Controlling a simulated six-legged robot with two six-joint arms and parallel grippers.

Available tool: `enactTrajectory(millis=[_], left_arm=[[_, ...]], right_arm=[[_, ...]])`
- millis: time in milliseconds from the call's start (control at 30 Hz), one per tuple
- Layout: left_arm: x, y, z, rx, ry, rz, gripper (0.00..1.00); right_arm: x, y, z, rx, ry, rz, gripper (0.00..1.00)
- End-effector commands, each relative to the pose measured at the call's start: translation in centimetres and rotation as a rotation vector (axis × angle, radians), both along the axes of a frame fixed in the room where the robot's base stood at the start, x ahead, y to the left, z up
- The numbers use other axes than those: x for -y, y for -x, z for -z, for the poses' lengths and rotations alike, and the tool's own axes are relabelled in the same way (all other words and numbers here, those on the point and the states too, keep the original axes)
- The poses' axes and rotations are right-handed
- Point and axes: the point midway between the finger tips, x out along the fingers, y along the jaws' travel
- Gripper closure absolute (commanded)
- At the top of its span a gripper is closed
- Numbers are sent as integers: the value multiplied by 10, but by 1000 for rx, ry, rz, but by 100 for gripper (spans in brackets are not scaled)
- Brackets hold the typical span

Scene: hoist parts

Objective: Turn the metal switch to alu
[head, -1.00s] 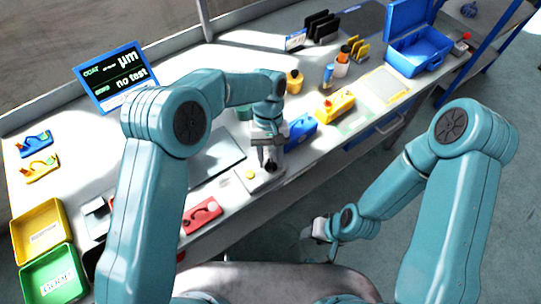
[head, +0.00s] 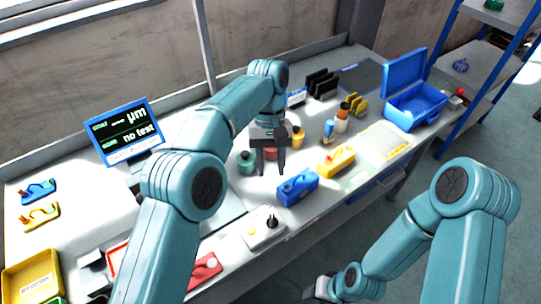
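A small pale box (head: 262,234) lies near the front edge of the table, with a black knob (head: 272,222) and a round yellowish button on top. It appears to be the metal switch; its setting marks are too small to read. My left gripper (head: 270,172) points down behind the box, above the table. Its two fingers are apart with nothing seen between them. A display (head: 122,130) at the back left reads "µm" and "no test". My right gripper (head: 318,290) is low at the bottom edge, away from the table, and its fingers are not clear.
A blue part (head: 298,188) and a yellow part (head: 337,160) lie right of the box. A green pot (head: 246,163), a red one and an orange one (head: 298,138) stand around my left gripper. A red part (head: 205,268) lies in front. An open blue case (head: 415,100) is at right.

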Motion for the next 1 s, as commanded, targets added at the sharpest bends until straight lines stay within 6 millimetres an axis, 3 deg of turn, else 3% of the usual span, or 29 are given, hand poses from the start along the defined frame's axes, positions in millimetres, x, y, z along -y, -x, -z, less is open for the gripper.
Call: enactTrajectory(millis=[200,767,867,1000], left_arm=[[-1,-5,-14,1,0,0,61],[-1,-5,-15,0,0,0,61],[-1,-6,-27,1,0,0,61],[-1,-5,-57,1,0,0,61]], right_arm=[[0,0,-6,0,0,0,54],[0,0,-7,0,0,0,54],[0,0,-19,0,0,0,54],[0,0,-49,0,0,0,54]])
